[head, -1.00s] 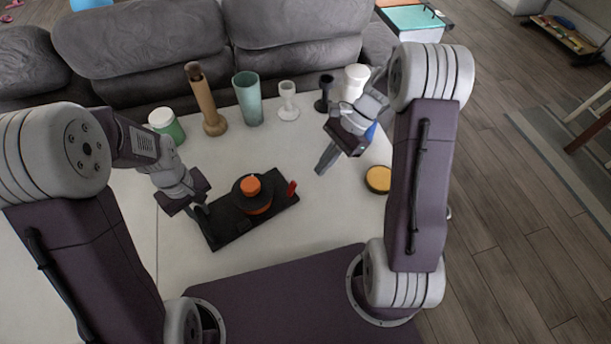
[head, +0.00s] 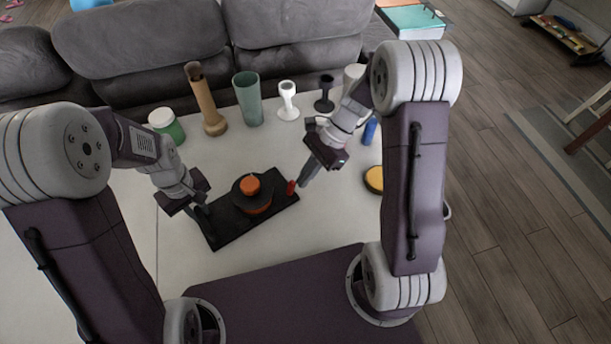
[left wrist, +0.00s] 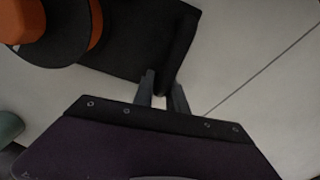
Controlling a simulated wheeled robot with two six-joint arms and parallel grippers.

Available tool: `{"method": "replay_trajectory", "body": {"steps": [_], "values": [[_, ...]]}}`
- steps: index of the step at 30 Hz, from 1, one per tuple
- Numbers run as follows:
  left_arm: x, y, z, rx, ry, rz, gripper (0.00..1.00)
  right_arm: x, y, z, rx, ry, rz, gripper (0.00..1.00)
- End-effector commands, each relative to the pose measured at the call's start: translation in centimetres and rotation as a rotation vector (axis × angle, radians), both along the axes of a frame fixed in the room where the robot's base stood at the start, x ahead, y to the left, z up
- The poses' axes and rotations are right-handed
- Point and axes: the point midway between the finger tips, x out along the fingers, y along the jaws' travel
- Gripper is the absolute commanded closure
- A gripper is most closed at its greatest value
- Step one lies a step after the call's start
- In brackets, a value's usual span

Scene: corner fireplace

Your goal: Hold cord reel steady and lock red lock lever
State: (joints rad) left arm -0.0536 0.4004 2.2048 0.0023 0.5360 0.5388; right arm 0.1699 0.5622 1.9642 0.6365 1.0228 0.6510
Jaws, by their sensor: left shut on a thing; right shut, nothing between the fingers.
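The cord reel, black with an orange hub (head: 250,185), sits on a black base board (head: 232,233) on the white table. It also shows in the left wrist view (left wrist: 62,45). The red lock lever (head: 291,187) stands up at the board's right end. My left gripper (head: 203,215) is shut on the board's left end, at a dark raised part, perhaps a handle; the wrist view shows its fingers (left wrist: 162,92) on either side of it. My right gripper (head: 303,182) is shut and empty, its tips just right of the red lever; I cannot tell whether they touch.
A yellow-topped round tin (head: 374,179) and a blue item (head: 370,130) are right of my right gripper. The table's front is clear.

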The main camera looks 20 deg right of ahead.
Motion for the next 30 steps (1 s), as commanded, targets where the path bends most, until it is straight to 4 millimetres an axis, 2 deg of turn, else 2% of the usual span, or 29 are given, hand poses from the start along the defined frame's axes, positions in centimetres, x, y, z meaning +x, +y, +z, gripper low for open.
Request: {"method": "replay_trajectory", "body": {"steps": [16,23,30], "values": [[0.0,0.0,0.0,0.0,-0.001,0.002,1.0,-0.8,2.5,1.6,-0.354,-0.115,0.008,1.0],[0.0,0.0,0.0,-0.001,0.0,0.002,1.0,-0.7,2.2,1.5,-0.348,-0.107,0.001,1.0],[0.0,0.0,0.0,0.0,0.0,0.002,1.0,-0.6,2.2,2.3,-0.347,-0.108,0.001,1.0]]}}
